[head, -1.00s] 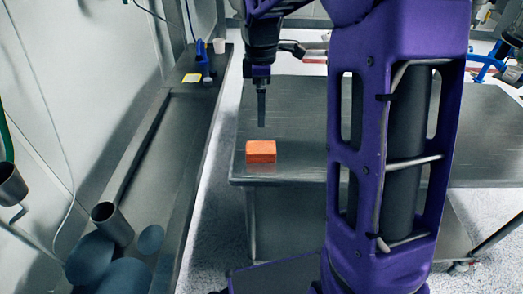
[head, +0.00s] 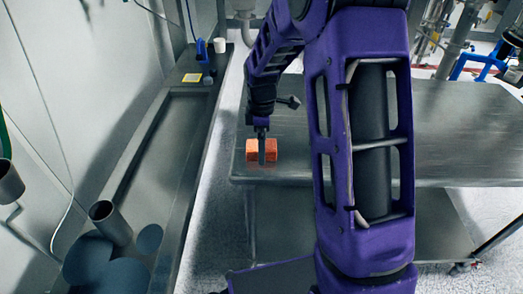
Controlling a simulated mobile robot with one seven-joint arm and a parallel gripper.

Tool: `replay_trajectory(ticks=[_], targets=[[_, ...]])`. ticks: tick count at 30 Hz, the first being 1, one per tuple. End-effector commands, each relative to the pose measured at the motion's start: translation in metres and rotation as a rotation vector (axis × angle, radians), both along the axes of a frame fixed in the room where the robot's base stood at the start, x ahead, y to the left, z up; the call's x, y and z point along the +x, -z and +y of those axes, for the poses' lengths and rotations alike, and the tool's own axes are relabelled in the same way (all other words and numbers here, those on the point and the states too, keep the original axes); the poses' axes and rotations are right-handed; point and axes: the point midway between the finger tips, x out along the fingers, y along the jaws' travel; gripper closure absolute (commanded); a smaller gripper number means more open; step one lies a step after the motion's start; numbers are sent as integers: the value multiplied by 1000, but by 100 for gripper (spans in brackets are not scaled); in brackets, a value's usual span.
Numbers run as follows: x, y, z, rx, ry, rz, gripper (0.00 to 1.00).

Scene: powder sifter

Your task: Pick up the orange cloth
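The orange cloth (head: 252,149) is a small block-like folded piece. It lies near the left front corner of the steel table (head: 440,130).
A long steel trough (head: 160,150) runs along the left wall, with a gap of floor between it and the table. A blue spray bottle (head: 202,50) and a white cup (head: 219,45) stand at its far end. A metal cup (head: 109,220) is at the near left.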

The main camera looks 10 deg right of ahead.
Motion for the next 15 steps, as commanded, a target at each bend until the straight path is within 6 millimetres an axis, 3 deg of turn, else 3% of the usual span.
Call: replay_trajectory(ticks=[7,15], targets=[[0,2,0,0,0,-1,0],[0,2,0,0,0,-1,49]])
